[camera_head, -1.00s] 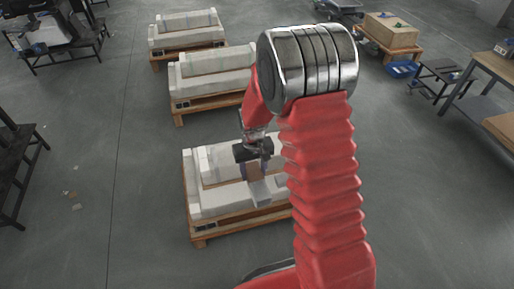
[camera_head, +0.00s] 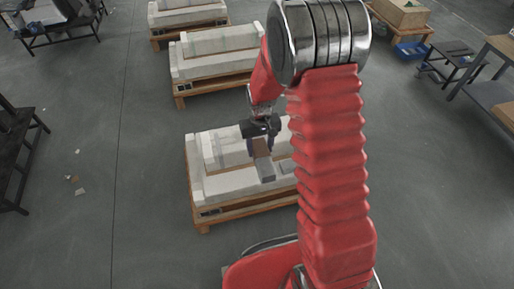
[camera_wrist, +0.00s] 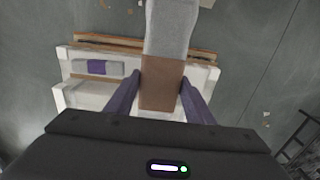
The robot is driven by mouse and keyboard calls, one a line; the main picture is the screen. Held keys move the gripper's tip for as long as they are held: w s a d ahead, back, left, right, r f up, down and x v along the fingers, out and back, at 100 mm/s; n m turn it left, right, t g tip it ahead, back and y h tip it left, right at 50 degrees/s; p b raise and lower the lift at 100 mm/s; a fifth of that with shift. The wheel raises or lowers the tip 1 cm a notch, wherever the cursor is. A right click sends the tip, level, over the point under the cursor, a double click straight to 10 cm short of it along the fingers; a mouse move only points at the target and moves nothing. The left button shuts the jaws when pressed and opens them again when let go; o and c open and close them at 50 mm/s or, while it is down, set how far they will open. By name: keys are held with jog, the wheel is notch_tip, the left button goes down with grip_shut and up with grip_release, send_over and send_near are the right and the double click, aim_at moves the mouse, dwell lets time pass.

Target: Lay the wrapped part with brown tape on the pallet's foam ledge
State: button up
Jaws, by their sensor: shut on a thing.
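The wrapped part with brown tape is long and pale grey (camera_wrist: 170,30), with a brown band (camera_wrist: 161,83) near my end. My gripper (camera_wrist: 161,92) is shut on the brown band, one dark purple finger on each side. In the head view my gripper (camera_head: 260,144) holds the part (camera_head: 265,171) in front of the nearest pallet's stepped white foam. The foam ledge (camera_head: 230,185) is the lower, front step on the wooden pallet (camera_head: 232,211). In the wrist view the part seems above the ledge; I cannot tell if it touches.
Another wrapped part, with a purple band (camera_wrist: 97,67), lies on the ledge to the left in the wrist view. Two more foam-topped pallets (camera_head: 215,55) stand behind. A bench (camera_head: 495,75) stands at the right and a dark table (camera_head: 15,150) at the left.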

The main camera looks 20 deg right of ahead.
jog(key=w+a+r, duration=0.1)
jog(key=w+r, duration=0.3)
jog(key=r, duration=1.1)
jog(key=shift+a, duration=0.1)
